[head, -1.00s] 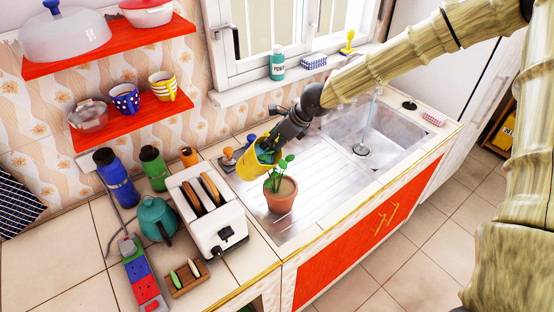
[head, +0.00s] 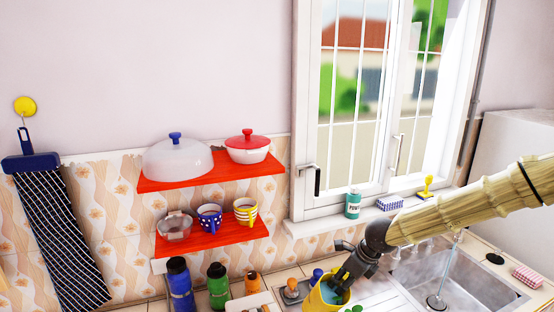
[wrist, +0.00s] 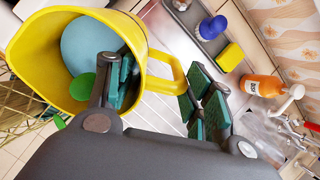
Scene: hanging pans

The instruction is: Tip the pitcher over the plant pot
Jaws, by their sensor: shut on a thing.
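The yellow pitcher (head: 318,300) is at the bottom edge of the head view, its lower part cut off. It fills the upper left of the wrist view (wrist: 40,50), with its mouth facing the camera and light blue inside. Its handle (wrist: 168,72) lies between the fingers of my gripper (wrist: 160,92), which is shut on it. My gripper also shows in the head view (head: 345,281). I cannot tell the pitcher's exact tilt. Only a few green plant leaves (head: 353,309) show at the bottom edge; the pot is out of view. A green leaf-like shape (wrist: 82,87) overlaps the pitcher's mouth in the wrist view.
The sink (head: 455,285) is to the right. Several bottles, including a blue one (head: 180,285), stand left of the pitcher. Red shelves (head: 215,238) with mugs and pots hang above them. An orange soap bottle (wrist: 262,86) stands beyond the fingers in the wrist view.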

